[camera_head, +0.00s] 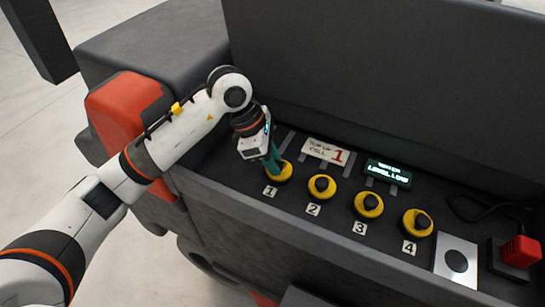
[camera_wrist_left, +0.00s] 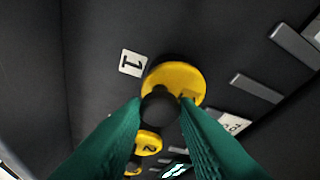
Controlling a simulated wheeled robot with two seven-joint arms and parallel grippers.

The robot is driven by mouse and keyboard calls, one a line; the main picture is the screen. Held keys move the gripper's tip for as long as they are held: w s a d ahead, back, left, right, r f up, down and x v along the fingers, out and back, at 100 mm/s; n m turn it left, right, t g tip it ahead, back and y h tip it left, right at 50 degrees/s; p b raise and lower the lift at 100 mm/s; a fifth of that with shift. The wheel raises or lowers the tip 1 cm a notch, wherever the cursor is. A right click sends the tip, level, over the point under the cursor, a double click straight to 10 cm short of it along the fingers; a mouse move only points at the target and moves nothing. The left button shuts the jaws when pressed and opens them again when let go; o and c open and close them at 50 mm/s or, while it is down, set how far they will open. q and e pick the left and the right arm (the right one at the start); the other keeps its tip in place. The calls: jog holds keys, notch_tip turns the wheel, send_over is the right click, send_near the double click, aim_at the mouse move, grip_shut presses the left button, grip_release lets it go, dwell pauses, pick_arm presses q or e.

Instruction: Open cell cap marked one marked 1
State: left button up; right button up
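The cell cap marked 1 (camera_head: 284,175) is a yellow disc with a black knob, in the row's left end behind the label 1 (camera_head: 270,191). In the left wrist view the cap (camera_wrist_left: 184,78) shows near the middle, with its black knob (camera_wrist_left: 160,104) between the green fingertips. My left gripper (camera_head: 275,166) is at this cap, reaching down from above. Its green fingers (camera_wrist_left: 160,108) stand on either side of the knob; I cannot tell whether they press on it. My right gripper is not in view.
Yellow caps 2 (camera_head: 321,187), 3 (camera_head: 368,205) and 4 (camera_head: 417,222) continue rightward. A paper note (camera_head: 325,151) and a lit display (camera_head: 388,173) are behind them. A silver plate (camera_head: 456,258) and red connector (camera_head: 521,251) are at right. A tall dark panel (camera_head: 400,80) rises behind.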

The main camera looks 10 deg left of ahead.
pick_arm(q)
jog(key=shift+w+d+r+g, duration=0.15)
jog(key=shift+w+r+g, duration=0.3)
jog(key=shift+g, duration=0.25)
jog(key=shift+c, duration=0.3)
jog(key=shift+w+d+r+n+g+y+b, duration=0.25)
jog(key=shift+w+g+y, duration=0.2)
jog(key=shift+g, duration=0.5)
jog(key=shift+w+d+r+n+g+y+b, duration=0.1)
jog(key=shift+w+r+n+g+y, duration=0.2)
jog(key=shift+w+g, duration=0.45)
jog(key=shift+s, duration=0.2)
